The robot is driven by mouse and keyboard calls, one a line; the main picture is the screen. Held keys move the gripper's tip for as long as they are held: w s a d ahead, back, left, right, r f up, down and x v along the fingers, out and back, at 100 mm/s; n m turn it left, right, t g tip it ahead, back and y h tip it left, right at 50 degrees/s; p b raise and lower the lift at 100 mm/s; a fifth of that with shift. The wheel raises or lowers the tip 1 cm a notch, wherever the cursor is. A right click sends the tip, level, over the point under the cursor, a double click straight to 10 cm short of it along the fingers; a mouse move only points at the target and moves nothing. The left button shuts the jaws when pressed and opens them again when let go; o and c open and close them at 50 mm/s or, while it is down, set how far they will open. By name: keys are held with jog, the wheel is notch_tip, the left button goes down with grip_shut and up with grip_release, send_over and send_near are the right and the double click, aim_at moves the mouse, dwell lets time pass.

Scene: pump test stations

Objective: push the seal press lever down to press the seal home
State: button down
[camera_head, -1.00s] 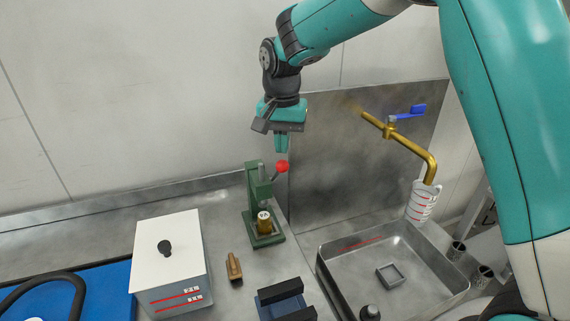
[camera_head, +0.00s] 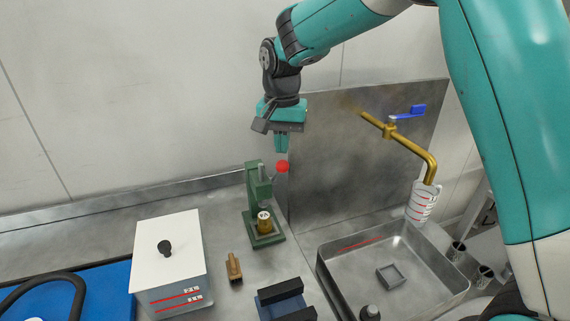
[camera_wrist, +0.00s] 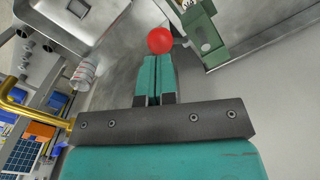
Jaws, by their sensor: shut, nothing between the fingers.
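The green seal press (camera_head: 253,196) stands on the steel bench against the back wall. Its lever has a red ball knob (camera_head: 282,166) that sticks out to the right and is raised, near the top of the press. A brass-coloured part (camera_head: 264,222) stands upright in the press base. My gripper (camera_head: 281,149) points down with its teal fingers shut and empty, just above the red knob. In the wrist view the red knob (camera_wrist: 160,40) shows just beyond the fingertips (camera_wrist: 158,60); I cannot tell whether they touch. The press (camera_wrist: 205,30) is partly cut off there.
A white box with a black knob (camera_head: 168,255) stands left of the press. A small brown part (camera_head: 234,267) and a dark blue block (camera_head: 281,292) lie in front. A steel sink tray (camera_head: 335,285) and brass tap (camera_head: 432,160) with measuring jug (camera_head: 420,203) are right.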

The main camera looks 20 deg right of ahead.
jog(key=shift+f, duration=0.1)
jog(key=shift+f+b, duration=0.65)
jog(key=shift+f, duration=0.45)
jog(key=shift+s+f+b, duration=0.5)
jog(key=shift+f+b, duration=0.15)
jog(key=shift+f, duration=0.15)
jog(key=shift+s+f+b, duration=0.5)
jog(key=shift+f+b, duration=0.1)
jog(key=shift+f, duration=0.15)
jog(key=shift+s+f+b, duration=0.5)
jog(key=shift+f+b, duration=0.15)
jog(key=shift+f, duration=0.15)
jog(key=shift+s+f+b, duration=0.3)
jog(key=shift+f+b, duration=0.05)
jog(key=shift+f, duration=0.15)
jog(key=shift+s+f+b, duration=0.25)
jog(key=shift+f+b, duration=0.1)
jog(key=shift+f, duration=0.15)
jog(key=shift+s+f+b, duration=0.25)
jog(key=shift+f+b, duration=0.5)
jog(key=shift+f, duration=0.4)
